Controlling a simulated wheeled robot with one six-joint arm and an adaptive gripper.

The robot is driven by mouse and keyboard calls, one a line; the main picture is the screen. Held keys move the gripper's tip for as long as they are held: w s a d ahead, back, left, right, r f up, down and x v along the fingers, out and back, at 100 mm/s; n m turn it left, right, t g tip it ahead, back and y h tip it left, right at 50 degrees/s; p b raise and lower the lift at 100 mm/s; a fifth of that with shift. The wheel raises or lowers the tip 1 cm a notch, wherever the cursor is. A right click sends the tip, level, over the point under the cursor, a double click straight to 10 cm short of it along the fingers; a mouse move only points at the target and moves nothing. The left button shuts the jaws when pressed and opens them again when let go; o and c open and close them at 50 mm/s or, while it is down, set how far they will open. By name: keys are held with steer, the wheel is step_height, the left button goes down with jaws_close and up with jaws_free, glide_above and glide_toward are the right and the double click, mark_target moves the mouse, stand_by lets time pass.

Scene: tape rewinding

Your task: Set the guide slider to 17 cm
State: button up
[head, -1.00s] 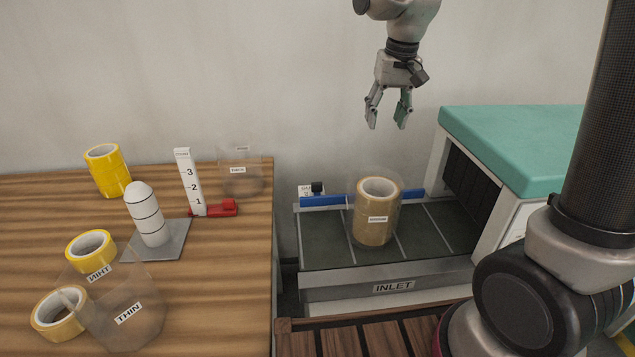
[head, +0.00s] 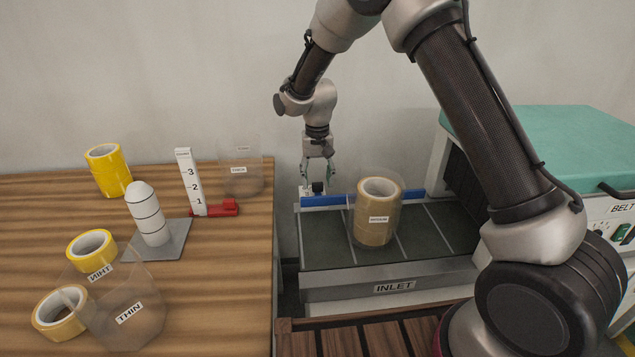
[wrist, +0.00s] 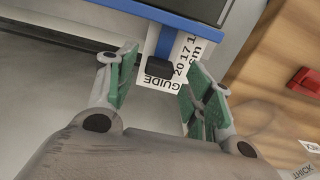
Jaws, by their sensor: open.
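The guide is a blue bar (head: 340,199) lying across the far side of the inlet conveyor (head: 320,240). A small black slider knob (head: 317,187) sits at its left end by a white scale card. In the wrist view the black knob (wrist: 159,67) lies over the card (wrist: 182,62), which reads GUIDE with 20, 17 and a partly cut-off number. The knob covers part of the card. My gripper (head: 318,178) is open and points down above the knob. In the wrist view its green-padded fingers (wrist: 160,82) stand either side of the knob, with gaps.
A clear bin with tan tape rolls (head: 376,212) stands on the conveyor, right of the knob.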

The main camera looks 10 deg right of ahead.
steer(key=shift+f, duration=1)
